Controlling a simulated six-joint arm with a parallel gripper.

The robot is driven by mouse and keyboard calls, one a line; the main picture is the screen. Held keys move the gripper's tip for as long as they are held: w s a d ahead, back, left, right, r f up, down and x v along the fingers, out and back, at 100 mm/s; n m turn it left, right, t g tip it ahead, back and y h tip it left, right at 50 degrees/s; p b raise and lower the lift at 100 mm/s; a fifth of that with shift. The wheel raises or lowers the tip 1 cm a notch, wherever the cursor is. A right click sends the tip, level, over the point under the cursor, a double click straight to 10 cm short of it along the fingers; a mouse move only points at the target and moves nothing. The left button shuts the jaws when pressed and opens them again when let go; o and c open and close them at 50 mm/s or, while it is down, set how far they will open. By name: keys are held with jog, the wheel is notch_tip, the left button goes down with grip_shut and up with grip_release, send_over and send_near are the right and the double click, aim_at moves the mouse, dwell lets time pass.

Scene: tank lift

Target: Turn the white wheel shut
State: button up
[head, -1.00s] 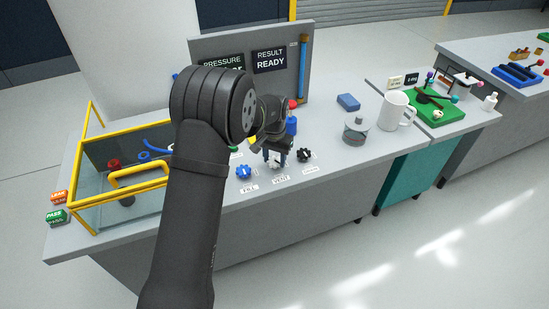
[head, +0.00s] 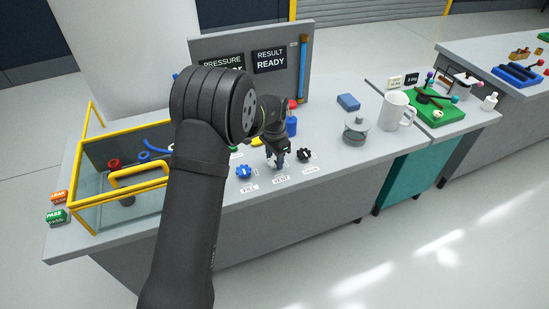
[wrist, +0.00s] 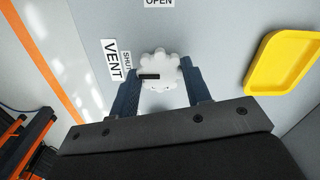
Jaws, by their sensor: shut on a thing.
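The white wheel (wrist: 160,64), with a scalloped rim, sits on the grey panel beside the VENT label (wrist: 113,60). My gripper (wrist: 158,82) has one finger on each side of the wheel and is shut on it. The wheel's black mark (wrist: 149,77) points left in the wrist view, toward the side of the small SHUT label (wrist: 127,61). An OPEN label (wrist: 159,2) is at the top edge. In the head view my gripper (head: 277,162) points down over the VENT place and mostly hides the wheel.
A blue wheel (head: 243,172) stands left of my gripper and a black wheel (head: 304,155) right of it, both close. A yellow tray (wrist: 285,62) lies nearby.

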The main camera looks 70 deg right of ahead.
aim_at(275, 160)
dwell(0.3)
jog(key=o, duration=1)
notch_tip(275, 160, up, 18)
jog(key=shift+f, duration=0.25)
notch_tip(275, 160, down, 18)
jog(key=shift+r, duration=0.25)
jog(key=shift+r, duration=0.1)
dwell(0.3)
